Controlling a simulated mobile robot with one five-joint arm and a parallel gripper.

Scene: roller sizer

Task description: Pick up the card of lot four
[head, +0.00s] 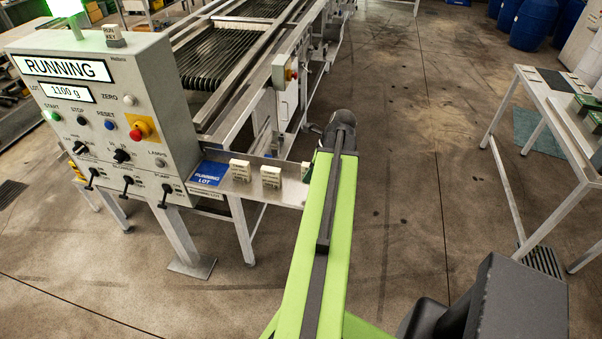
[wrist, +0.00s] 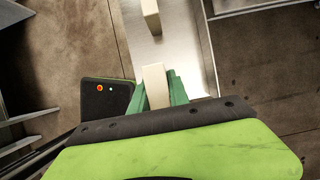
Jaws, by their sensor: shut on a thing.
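My gripper (wrist: 157,88) has green fingers and is shut on a cream card block (wrist: 154,76) in the wrist view. The card stands between the fingers over the metal shelf; I cannot tell whether it touches the shelf. Its label is not readable, so its lot number cannot be told. In the head view only a pale edge of this card (head: 305,168) shows beside my arm, which hides most of the gripper. Two more cream cards, a left one (head: 240,170) and a middle one (head: 271,177), stand on the shelf, their print too small to read.
The narrow metal shelf (head: 222,163) bears a blue "RUNNING LOT" plate (head: 210,173) at its left. The control panel (head: 110,110) reads RUNNING and 1100 g. The roller sizer (head: 235,50) stands behind. A table (head: 545,95) is at the right, with open floor between.

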